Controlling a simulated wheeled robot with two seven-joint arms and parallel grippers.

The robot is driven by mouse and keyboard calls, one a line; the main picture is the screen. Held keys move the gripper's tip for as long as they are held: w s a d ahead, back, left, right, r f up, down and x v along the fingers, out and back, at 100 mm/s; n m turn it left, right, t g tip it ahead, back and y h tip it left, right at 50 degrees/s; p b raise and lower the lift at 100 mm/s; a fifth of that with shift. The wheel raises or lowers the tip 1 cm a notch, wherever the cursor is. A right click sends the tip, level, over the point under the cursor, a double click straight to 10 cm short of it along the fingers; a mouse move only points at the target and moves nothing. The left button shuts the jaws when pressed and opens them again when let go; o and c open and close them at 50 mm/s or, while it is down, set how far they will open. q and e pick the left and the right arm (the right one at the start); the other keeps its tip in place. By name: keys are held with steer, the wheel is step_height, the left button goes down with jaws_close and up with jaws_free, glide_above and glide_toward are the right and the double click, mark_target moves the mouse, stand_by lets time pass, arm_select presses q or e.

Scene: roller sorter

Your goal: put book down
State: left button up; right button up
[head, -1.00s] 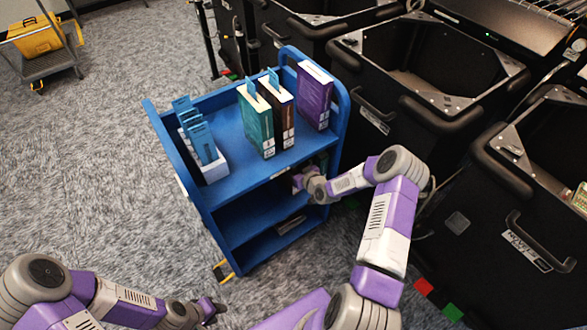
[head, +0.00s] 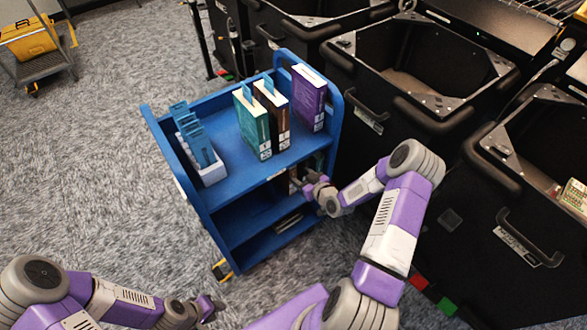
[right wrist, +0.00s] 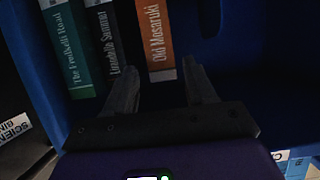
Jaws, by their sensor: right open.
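An orange book (right wrist: 157,42) titled "Old Masaruki" stands upright on the middle shelf of the blue cart (head: 188,195). Beside it, a black book (right wrist: 108,40) and a teal book (right wrist: 70,48) also stand upright in the right wrist view. My right gripper (right wrist: 162,78) is open, its fingers apart on either side of the orange book's lower end; I cannot tell whether they touch it. In the head view the right gripper (head: 304,181) is at the cart's open side, below the top shelf. My left gripper (head: 214,306) hangs low, away from the cart; its jaw state is unclear.
Black bins (head: 420,100) line the right.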

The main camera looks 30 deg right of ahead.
steer(key=s+a+f+m+g+y, duration=0.1)
steer(key=s+a+f+g, duration=0.15)
steer(key=a, duration=0.35)
steer(key=s+a+f+g+y, duration=0.1)
steer(key=s+a+g, duration=0.1)
steer(key=s+a, duration=0.3)
steer(key=s+a+f+m+g+y, duration=0.1)
steer(key=s+a+g, duration=0.15)
steer(key=a, duration=0.45)
steer(key=s+a+f+m+g, duration=0.1)
steer(key=s+a+g, duration=0.5)
steer(key=s, duration=0.7)
steer(key=shift+s+a+f+m+p, duration=0.25)
steer(key=shift+a+m+p, duration=0.1)
steer(key=shift+a, duration=0.5)
